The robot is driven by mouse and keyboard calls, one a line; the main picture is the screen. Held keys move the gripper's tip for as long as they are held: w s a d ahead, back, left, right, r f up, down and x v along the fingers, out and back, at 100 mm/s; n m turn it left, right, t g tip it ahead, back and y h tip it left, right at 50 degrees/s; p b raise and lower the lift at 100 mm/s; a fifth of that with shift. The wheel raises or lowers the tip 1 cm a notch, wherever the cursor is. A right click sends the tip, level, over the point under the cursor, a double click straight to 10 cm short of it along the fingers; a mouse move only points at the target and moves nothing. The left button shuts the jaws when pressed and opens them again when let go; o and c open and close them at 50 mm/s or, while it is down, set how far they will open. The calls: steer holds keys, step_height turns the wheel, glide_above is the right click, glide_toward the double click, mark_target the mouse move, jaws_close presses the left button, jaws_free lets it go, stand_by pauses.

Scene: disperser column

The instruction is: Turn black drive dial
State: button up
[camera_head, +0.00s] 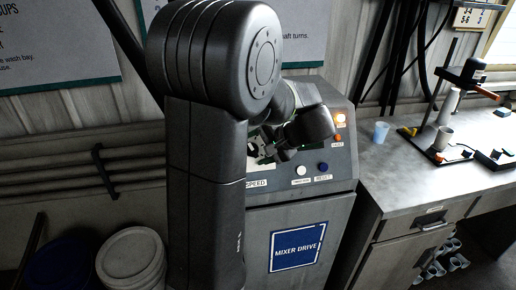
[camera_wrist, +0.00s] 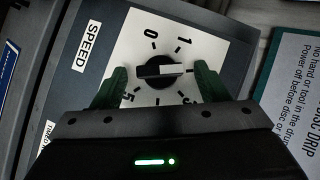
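The black drive dial (camera_wrist: 158,71) sits on a white numbered plate marked 0, 1, 3 and 5 in the wrist view, beside a SPEED label (camera_wrist: 87,46). A light bar shows across its middle. My gripper (camera_wrist: 160,76) is open, with one green-dark finger on each side of the dial and visible gaps between the fingers and the knob. In the head view my arm covers the dial, and the SPEED label (camera_head: 257,183) shows below my gripper (camera_head: 258,152). The dial stands on the grey mixer drive cabinet (camera_head: 338,215).
A white button (camera_head: 301,170) and a blue button (camera_head: 323,167) are right of the dial area. An orange lamp (camera_head: 339,117) glows above a red one (camera_head: 338,138). A bench (camera_head: 390,180) with a light blue cup (camera_head: 381,132) stands right. Buckets (camera_head: 130,255) stand lower left.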

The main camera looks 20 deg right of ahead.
steer(key=b+v, duration=0.1)
steer(key=v, duration=1.2)
steer(key=shift+s+r, duration=0.25)
steer(key=shift+d, duration=0.1)
steer(key=p+x, duration=0.1)
steer(key=x, duration=1.3)
steer(key=shift+s+d, duration=0.1)
